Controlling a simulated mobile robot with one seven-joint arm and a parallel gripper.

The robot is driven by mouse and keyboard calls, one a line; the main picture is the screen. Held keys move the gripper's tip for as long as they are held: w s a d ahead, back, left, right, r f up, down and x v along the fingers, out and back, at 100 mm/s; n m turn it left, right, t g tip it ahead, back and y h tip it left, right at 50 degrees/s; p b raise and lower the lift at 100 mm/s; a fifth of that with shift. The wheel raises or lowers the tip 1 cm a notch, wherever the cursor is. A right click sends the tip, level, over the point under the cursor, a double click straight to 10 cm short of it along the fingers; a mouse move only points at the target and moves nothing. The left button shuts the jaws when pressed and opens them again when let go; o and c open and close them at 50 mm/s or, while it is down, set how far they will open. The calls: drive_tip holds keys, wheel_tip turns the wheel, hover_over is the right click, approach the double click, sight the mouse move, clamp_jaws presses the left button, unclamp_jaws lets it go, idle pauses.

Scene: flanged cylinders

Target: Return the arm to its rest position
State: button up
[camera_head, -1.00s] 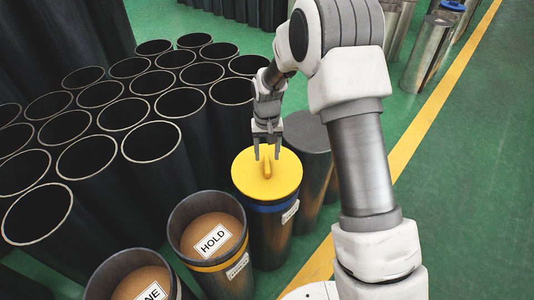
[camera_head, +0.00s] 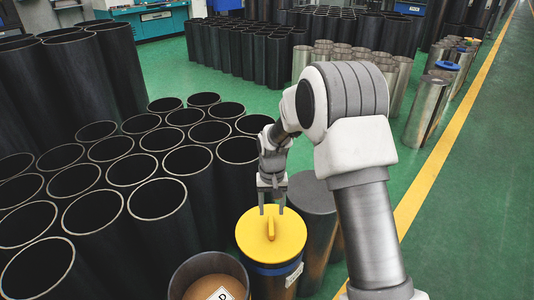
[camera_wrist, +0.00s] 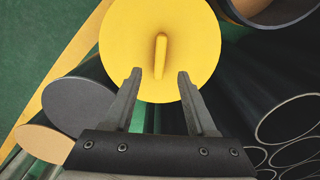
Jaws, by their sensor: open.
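My gripper (camera_head: 271,208) is open and empty, just above a yellow lid with a raised ridge handle (camera_head: 271,236). The lid sits on a dark cylinder with a blue band (camera_head: 275,268). In the wrist view my gripper (camera_wrist: 155,76) has its two fingers apart, with the handle of the yellow lid (camera_wrist: 150,25) beyond and between their tips. The fingers do not appear to close on the handle. My white and grey arm reaches down from the right of the head view.
A grey-topped cylinder (camera_head: 312,193) stands right behind the lidded one. An orange-filled cylinder (camera_head: 208,280) with a partly visible label stands in front. Open black tubes (camera_head: 160,199) crowd the left. Green floor beyond the yellow line (camera_head: 440,165) on the right is clear.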

drive_tip(key=s+d+r+t, duration=0.1)
drive_tip(key=s+d+r, duration=0.15)
drive_tip(key=r, duration=0.45)
drive_tip(key=s+d+r+t, duration=0.1)
drive_tip(key=s+d+r, duration=0.1)
drive_tip(key=s+r, duration=0.3)
drive_tip(key=s+d+r+t, duration=0.1)
drive_tip(key=s+d+r, duration=0.1)
drive_tip(key=r, duration=0.6)
drive_tip(key=s+d+r+t, duration=0.1)
drive_tip(key=s+d+r, duration=0.15)
drive_tip(key=s, duration=0.65)
drive_tip(key=s+d+r+t, duration=0.2)
drive_tip(key=s+r, duration=0.2)
drive_tip(key=s, duration=0.6)
wheel_tip(320, 180, up, 14)
drive_tip(key=p, duration=1.4)
drive_tip(key=shift+w+a+r+p, duration=0.15)
drive_tip(key=shift+r+p, duration=0.1)
drive_tip(key=shift+p, duration=0.1)
